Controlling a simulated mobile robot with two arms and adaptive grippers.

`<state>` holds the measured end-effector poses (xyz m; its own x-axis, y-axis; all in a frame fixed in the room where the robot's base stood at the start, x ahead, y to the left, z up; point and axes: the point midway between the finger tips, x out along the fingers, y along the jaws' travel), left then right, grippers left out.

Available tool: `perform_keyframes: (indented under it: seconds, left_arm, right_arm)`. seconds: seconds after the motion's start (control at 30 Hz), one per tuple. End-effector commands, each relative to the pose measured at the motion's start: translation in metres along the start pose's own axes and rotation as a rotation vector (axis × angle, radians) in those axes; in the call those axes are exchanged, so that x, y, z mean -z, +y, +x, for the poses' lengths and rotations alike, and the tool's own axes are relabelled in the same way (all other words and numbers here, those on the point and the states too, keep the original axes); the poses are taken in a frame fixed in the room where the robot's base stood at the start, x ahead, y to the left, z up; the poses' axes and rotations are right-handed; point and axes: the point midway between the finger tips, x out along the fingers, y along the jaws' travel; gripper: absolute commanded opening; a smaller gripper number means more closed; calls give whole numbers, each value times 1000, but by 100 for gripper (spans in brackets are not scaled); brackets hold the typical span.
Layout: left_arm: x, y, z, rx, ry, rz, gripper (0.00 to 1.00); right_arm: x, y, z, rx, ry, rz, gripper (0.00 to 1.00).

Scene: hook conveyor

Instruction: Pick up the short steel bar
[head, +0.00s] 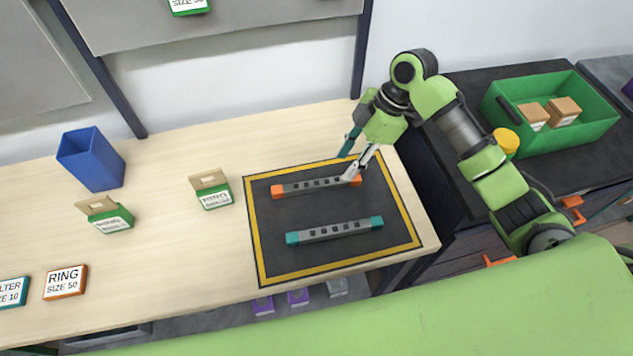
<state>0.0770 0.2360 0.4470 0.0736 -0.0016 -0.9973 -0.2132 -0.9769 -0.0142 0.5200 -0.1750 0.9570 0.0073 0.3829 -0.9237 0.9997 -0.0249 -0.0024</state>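Two grey steel bars with square holes lie on the black mat (273,234) with a yellow border. The farther bar (313,186) has orange ends; the nearer bar (336,231) has teal ends. They look close in length, so I cannot tell for sure which is the short one. My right gripper (350,168) points down at the right orange end of the farther bar. Its two fingers look spread apart, one grey finger over that end and one teal-tipped finger behind it. I cannot tell if it touches the bar. My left gripper is not in view.
A blue bin (91,160), two green-and-brown boxes (211,189) (106,215) and a RING label block (65,282) stand on the wooden table left of the mat. A green crate (593,133) with brown boxes sits on the dark surface at right.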

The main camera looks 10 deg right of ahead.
Motion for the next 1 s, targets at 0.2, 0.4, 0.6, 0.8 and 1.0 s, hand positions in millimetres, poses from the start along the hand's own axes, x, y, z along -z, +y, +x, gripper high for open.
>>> perform_keyframes:
  seconds: [0.2, 0.4, 0.6, 0.8, 1.0]
  left_arm:
    - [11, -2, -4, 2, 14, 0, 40]
    - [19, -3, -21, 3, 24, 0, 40]
    - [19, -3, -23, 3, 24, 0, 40]
    - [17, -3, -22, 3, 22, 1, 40]
    - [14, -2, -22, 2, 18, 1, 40]
  right_arm:
    - [1, 0, 16, 0, 1, 1, 36]
    - [4, -3, 42, 4, 1, 2, 36]
    - [2, -2, 65, -1, -2, 2, 36]
    - [2, -2, 66, -3, -2, 0, 36]
    - [2, -2, 66, -3, -2, 0, 0]
